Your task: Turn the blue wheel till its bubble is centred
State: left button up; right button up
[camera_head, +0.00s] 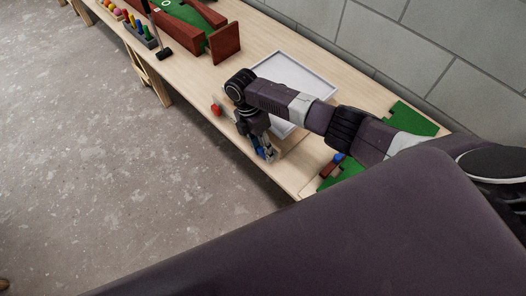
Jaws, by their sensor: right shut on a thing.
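My right gripper (266,154) reaches down from its arm to the front edge of the long wooden table. It is shut on a small blue thing (261,153), which looks like the blue wheel and is mostly covered by the fingers. A red wheel-like piece (216,109) sits at the same front edge, to the left of the gripper. No bubble can be made out in this view. My left gripper is not in view.
A white tray (323,82) lies behind my right arm, partly hidden. A green and red-brown box-like piece (226,44) stands further left, near a dark mallet-like tool (163,50) and a rack of coloured pegs (138,32). Green boards (412,118) lie at the right.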

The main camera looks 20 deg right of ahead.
dwell(0.3)
jog(key=o, duration=1.2)
jog(key=v, duration=1.2)
